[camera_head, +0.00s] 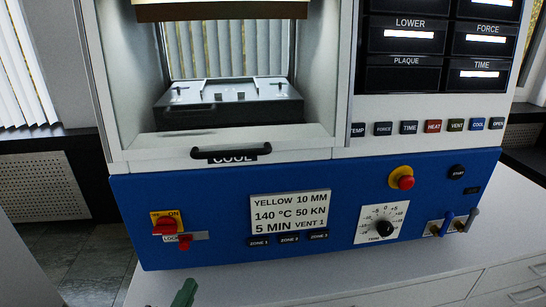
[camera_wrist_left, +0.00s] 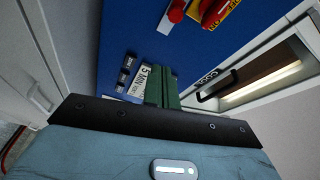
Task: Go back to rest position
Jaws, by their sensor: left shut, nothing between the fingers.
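My left gripper (camera_head: 185,291) shows only as green fingertips at the bottom edge of the head view, low in front of the press. In the left wrist view its green fingers (camera_wrist_left: 162,84) are together with nothing between them. They point toward the blue front panel and partly cover the label plate (camera_wrist_left: 139,82). I see no contact with the panel. My right gripper is not in view.
The lab press has a blue front panel (camera_head: 225,188) with a red ON switch (camera_head: 165,226), a red stop button (camera_head: 406,183), a dial (camera_head: 383,228) and levers (camera_head: 447,222). A black handle (camera_head: 231,151) juts out below the chamber. White cabinet drawers (camera_head: 510,275) stand below right.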

